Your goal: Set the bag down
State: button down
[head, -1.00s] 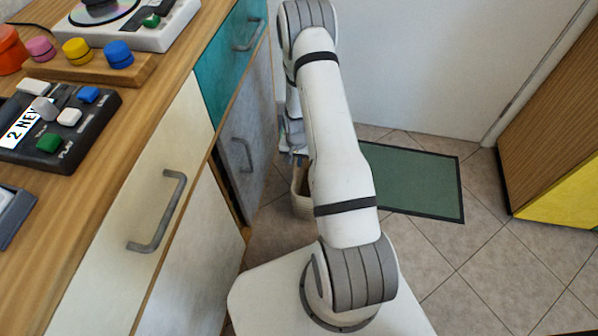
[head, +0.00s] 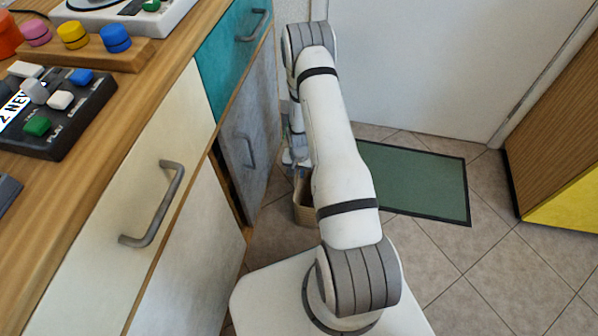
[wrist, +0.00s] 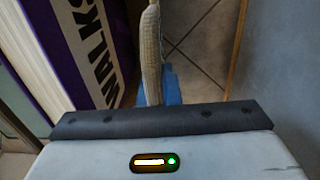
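The bag (head: 305,210) is a beige woven one, low beside the cabinet in the head view and partly hidden behind my arm. In the wrist view a pale woven strip of the bag (wrist: 151,55) runs up from between blue fingertips. My gripper (wrist: 158,88) appears shut on this strip, with blue showing on both sides of it. In the head view my gripper (head: 297,160) is small and partly covered by my arm, just above the bag. I cannot tell whether the bag's bottom touches the floor.
A purple and white item with large letters (wrist: 85,45) stands close on the left in the wrist view. The wooden-topped cabinet (head: 155,130) lines the left side. A green mat (head: 420,183) lies on the tiles to the right. A wood and yellow cabinet (head: 560,130) is far right.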

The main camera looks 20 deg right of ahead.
jog(key=c, duration=1.6)
grip_release()
jog(key=shift+c, duration=0.2)
notch_tip(320, 180, up, 13)
jog(key=p, duration=0.4)
jog(key=shift+w+a+f+p, duration=0.1)
jog(key=shift+f+p, duration=0.05)
jog(key=shift+p, duration=0.25)
jog(key=s+a+r+n, duration=0.2)
jog(key=s+a+r, duration=0.1)
jog(key=r, duration=0.9)
jog(key=s+a+r+n, duration=0.1)
jog(key=s+a+r, duration=0.1)
jog(key=r, duration=1.1)
jog(key=s+a+r+n+t, duration=0.1)
jog(key=s+a+r+n, duration=0.3)
jog(key=s+r, duration=0.9)
jog(key=s, duration=0.4)
jog(key=shift+a, duration=0.2)
